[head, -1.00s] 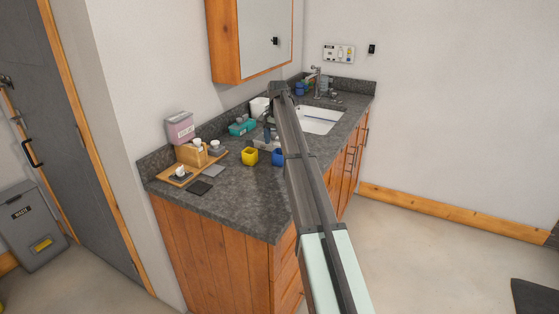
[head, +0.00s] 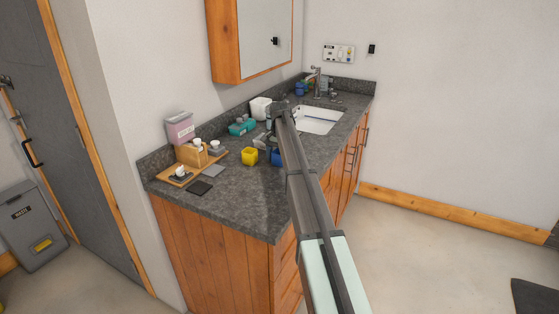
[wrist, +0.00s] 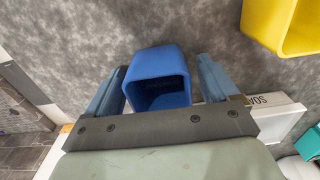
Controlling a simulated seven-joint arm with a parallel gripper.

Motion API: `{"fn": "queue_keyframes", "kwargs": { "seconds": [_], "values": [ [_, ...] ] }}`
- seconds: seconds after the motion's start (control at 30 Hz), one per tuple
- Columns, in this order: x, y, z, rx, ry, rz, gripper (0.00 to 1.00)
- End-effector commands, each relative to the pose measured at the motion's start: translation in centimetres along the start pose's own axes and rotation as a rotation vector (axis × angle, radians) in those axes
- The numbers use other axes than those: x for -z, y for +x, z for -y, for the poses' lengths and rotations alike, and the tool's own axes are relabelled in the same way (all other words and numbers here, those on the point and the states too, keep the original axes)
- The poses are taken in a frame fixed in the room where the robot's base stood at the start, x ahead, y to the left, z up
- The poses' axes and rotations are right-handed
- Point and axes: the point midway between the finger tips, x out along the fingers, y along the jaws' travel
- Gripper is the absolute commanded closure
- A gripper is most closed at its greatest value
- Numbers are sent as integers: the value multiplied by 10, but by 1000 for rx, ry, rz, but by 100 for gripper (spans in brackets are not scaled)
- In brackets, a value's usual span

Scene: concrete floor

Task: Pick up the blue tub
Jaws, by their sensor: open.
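The blue tub (wrist: 158,62) stands on the grey stone counter in the wrist view, its open mouth turned toward my gripper. My gripper (wrist: 161,68) is open, with one blue-grey finger on each side of the tub. The tub lies between the fingers, and a gap shows on both sides. My gripper (head: 270,143) is small and partly covered there.
A yellow tub (wrist: 285,22) stands close by; it also shows in the head view (head: 249,156). A white box with lettering (wrist: 272,118) lies near the right finger. A wooden tray (head: 180,181), a teal box (head: 240,127) and a sink (head: 318,120) share the counter (head: 235,205).

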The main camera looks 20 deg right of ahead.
Motion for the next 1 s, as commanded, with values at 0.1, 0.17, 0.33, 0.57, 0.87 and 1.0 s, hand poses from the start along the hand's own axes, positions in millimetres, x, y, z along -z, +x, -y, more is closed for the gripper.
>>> {"fn": "queue_keyframes", "kwargs": {
  "seconds": [0.1, 0.17, 0.33, 0.57, 0.87, 1.0],
  "values": [
    [0, 0, 0, 0, 0, 0, 20],
    [0, 0, 0, 0, 0, 0, 26],
    [0, 0, 0, 0, 0, 0, 42],
    [0, 0, 0, 0, 0, 0, 64],
    [0, -3, 0, 0, 0, 0, 68],
    [1, -16, 0, 1, 0, -1, 68]
  ]
}}
